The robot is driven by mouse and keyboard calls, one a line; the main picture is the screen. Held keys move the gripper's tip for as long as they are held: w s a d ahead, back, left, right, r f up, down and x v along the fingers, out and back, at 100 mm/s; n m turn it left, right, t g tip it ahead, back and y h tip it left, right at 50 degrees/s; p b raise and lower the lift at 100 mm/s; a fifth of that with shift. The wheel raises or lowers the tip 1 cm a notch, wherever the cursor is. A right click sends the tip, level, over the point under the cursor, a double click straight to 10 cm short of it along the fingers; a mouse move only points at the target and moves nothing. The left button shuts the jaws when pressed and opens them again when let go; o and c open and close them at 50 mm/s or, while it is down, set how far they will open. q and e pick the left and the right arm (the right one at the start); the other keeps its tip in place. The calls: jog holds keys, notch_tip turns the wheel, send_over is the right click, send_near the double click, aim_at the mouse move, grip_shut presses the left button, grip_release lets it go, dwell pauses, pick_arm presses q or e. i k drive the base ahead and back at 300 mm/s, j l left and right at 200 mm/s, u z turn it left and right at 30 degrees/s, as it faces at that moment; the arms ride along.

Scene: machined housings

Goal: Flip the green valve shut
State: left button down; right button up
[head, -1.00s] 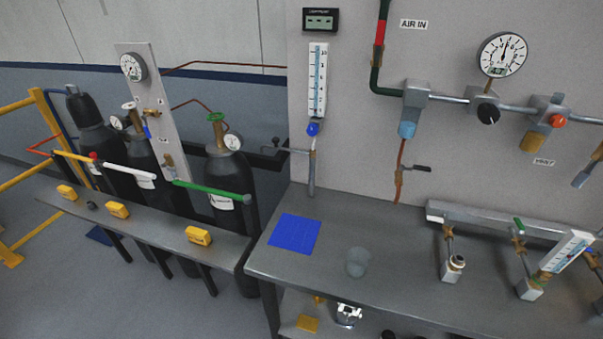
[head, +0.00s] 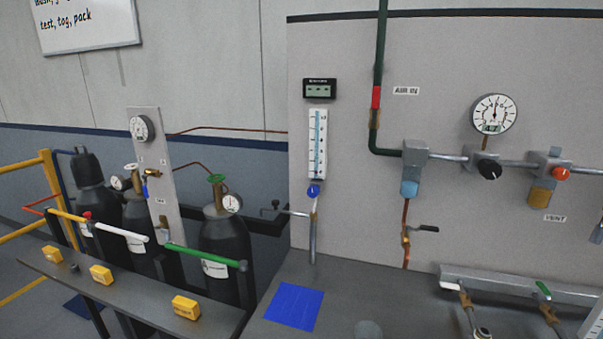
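Several green parts are in the head view, and I cannot tell for sure which is the green valve. A small green lever (head: 543,289) sits on a brass valve of the manifold (head: 500,281) at the lower right. A green round handwheel (head: 216,178) tops the black gas cylinder (head: 226,235) at the left centre. A long green bar (head: 204,256) lies nearly level in front of that cylinder. Neither of my grippers is in view.
A blue mat (head: 294,306) lies on the grey bench. Yellow boxes (head: 186,307) sit on the narrow shelf at left. The wall panel carries a pressure gauge (head: 493,113), a black knob (head: 489,169) and a red knob (head: 560,173). A yellow railing (head: 52,190) stands at far left.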

aim_at(554, 307)
jog(key=z, duration=1.35)
jog(key=i+l+u, duration=0.15)
jog(key=l+u, duration=0.15)
jog(key=i+l+u, duration=0.15)
jog(key=l+u, duration=0.15)
jog(key=l, duration=0.2)
jog(key=l+u, duration=0.25)
jog(key=l, duration=0.2)
jog(key=i, duration=0.05)
